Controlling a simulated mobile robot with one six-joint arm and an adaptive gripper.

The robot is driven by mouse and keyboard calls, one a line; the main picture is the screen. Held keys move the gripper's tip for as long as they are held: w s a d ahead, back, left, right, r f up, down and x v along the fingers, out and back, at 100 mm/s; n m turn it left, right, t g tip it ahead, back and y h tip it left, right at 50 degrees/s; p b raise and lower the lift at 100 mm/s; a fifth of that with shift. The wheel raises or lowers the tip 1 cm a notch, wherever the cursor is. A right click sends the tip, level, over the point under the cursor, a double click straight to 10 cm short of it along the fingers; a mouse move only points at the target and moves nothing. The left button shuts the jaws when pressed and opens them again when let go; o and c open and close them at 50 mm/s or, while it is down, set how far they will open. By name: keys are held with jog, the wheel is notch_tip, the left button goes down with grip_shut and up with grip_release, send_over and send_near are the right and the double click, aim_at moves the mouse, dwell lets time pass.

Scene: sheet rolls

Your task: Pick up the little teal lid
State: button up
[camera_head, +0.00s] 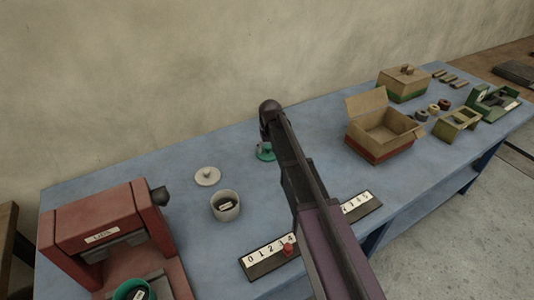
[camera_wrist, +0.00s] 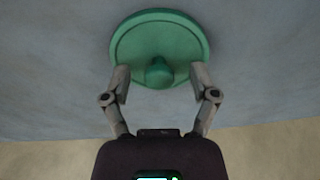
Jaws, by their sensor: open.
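The little teal lid (camera_wrist: 190,43) is a round disc with a central knob. It lies on the blue table (camera_head: 110,178). In the wrist view my open gripper (camera_wrist: 159,75) reaches over its near rim, with one finger on each side of the knob (camera_wrist: 159,72). I see no clear contact between the fingers and the knob. In the head view the lid (camera_head: 266,153) is partly hidden behind my arm, and the fingertips are hard to make out there.
A pale lid (camera_head: 207,176) and a grey pot (camera_head: 225,207) stand to the left. A red machine (camera_head: 100,225) is at the far left, with a teal cup (camera_head: 122,292) by it. A numbered strip (camera_head: 265,262) lies in front. An open cardboard box (camera_head: 380,133) stands to the right.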

aim_at(268, 147)
jog(key=c, duration=1)
jog(key=shift+r, duration=0.15)
jog(key=shift+c, duration=0.2)
notch_tip(268, 147, up, 2)
jog(key=shift+r+p, duration=0.1)
jog(key=shift+p, duration=1.1)
jog(key=shift+r+p, duration=0.75)
jog(key=shift+p, duration=0.05)
jog(key=s, duration=1)
jog(key=s+r+p, duration=0.1)
jog(key=s, duration=0.5)
jog(key=shift+a, duration=0.15)
